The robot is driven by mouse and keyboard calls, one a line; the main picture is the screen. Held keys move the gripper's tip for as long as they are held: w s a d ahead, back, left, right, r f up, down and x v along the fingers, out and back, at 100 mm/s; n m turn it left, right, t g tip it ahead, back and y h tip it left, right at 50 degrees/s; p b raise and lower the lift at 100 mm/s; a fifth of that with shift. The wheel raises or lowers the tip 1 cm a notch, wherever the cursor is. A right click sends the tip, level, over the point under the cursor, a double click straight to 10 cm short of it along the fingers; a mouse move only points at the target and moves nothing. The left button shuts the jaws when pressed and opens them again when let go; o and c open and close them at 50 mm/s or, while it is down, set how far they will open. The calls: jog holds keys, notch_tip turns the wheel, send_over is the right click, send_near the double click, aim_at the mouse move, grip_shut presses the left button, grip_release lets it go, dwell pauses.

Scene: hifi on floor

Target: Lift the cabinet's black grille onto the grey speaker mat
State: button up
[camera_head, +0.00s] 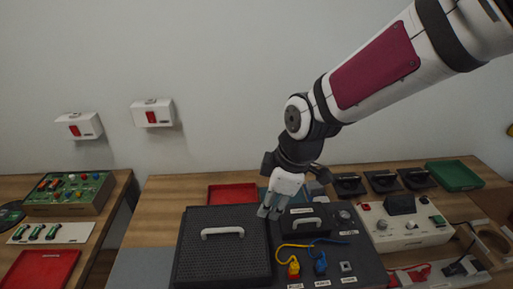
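The black grille (223,258) is a dark, finely perforated panel with a white bar handle (222,231). It lies on the left part of the dark cabinet (354,262), at the front middle of the table. A flat grey mat (140,269) lies left of the cabinet, partly cut off by the picture's bottom edge. My gripper (270,212) points down near the grille's back right corner, right of the handle and apart from it. Its fingertips are small and dark, and their gap is unclear. I see nothing held in it.
The cabinet's right part has a second handle, yellow and blue leads and plugs. A red tray (232,193) stands behind; a control box (403,223), black holders (383,181) and a green tray (454,175) are at right. A second table with a green board (68,192) is at left.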

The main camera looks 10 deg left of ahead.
jog(key=s+a+n+g+y+p, duration=0.1)
jog(key=a+n+y, duration=0.15)
jog(key=a, duration=0.45)
send_over(221, 229)
jog(key=d, duration=0.3)
jog(key=shift+n, duration=0.25)
jog(key=f, duration=0.6)
jog(key=shift+s+a+f+b, duration=0.2)
jog(key=shift+a+f+b, duration=0.05)
jog(key=shift+f+b, duration=0.15)
jog(key=shift+h, duration=0.25)
jog(key=shift+p+x, duration=0.55)
jog(key=shift+x, duration=2.4)
jog(key=shift+s+d, duration=0.1)
grip_shut()
